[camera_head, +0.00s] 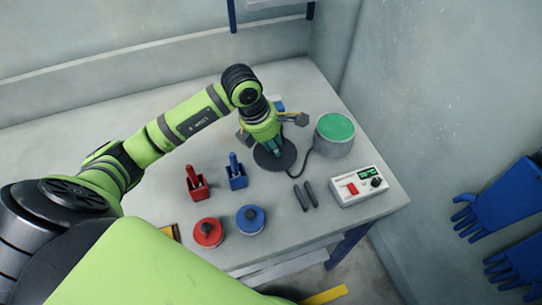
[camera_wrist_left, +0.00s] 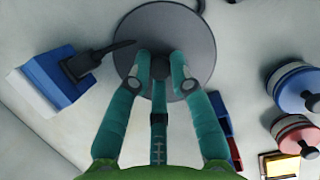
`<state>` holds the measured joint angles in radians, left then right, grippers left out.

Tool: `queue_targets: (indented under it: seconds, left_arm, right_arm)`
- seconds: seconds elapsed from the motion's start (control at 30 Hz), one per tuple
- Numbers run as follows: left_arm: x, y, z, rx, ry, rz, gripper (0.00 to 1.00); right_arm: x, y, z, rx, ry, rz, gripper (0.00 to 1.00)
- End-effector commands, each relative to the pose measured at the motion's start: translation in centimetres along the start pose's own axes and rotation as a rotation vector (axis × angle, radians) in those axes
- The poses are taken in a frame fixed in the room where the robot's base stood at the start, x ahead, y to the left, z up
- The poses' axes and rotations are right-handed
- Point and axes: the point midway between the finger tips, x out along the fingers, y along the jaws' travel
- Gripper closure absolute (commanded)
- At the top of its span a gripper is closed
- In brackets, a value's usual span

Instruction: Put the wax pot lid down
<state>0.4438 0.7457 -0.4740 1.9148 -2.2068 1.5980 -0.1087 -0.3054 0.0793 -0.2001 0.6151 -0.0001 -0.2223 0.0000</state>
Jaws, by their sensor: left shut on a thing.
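The wax pot lid is a dark grey disc (camera_head: 268,163) with a knob in its middle. It lies flat below my left gripper (camera_head: 276,147), to the left of the wax pot. In the left wrist view the lid (camera_wrist_left: 166,20) fills the top middle, and the teal fingers (camera_wrist_left: 160,75) are closed around its knob. I cannot tell whether the lid touches the table or is just above it. The wax pot (camera_head: 334,147) is a grey round pot, uncovered, with green wax inside. My right gripper is not in view.
A white control box (camera_head: 358,187) stands in front of the pot, with two dark rods (camera_head: 305,196) beside it. Red (camera_head: 195,184) and blue (camera_head: 237,176) holders and red (camera_head: 208,233) and blue (camera_head: 250,220) round pots stand nearer. The table's left part is clear.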

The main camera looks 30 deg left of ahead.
Motion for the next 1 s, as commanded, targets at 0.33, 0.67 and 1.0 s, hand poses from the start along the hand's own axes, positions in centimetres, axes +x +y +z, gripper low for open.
queue_targets:
  seconds: [0.33,0.67,1.0]
  left_arm:
    - [3.5,0.4,-1.5,-0.002,0.001,-0.002,1.00]
    - [4.0,0.4,-1.6,0.001,0.000,0.001,1.00]
    - [4.2,0.4,-1.6,0.000,0.000,0.001,0.55]
  right_arm:
    - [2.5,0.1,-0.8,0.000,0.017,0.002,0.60]
    - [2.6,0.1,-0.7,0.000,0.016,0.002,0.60]
    - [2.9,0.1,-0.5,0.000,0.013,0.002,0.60]
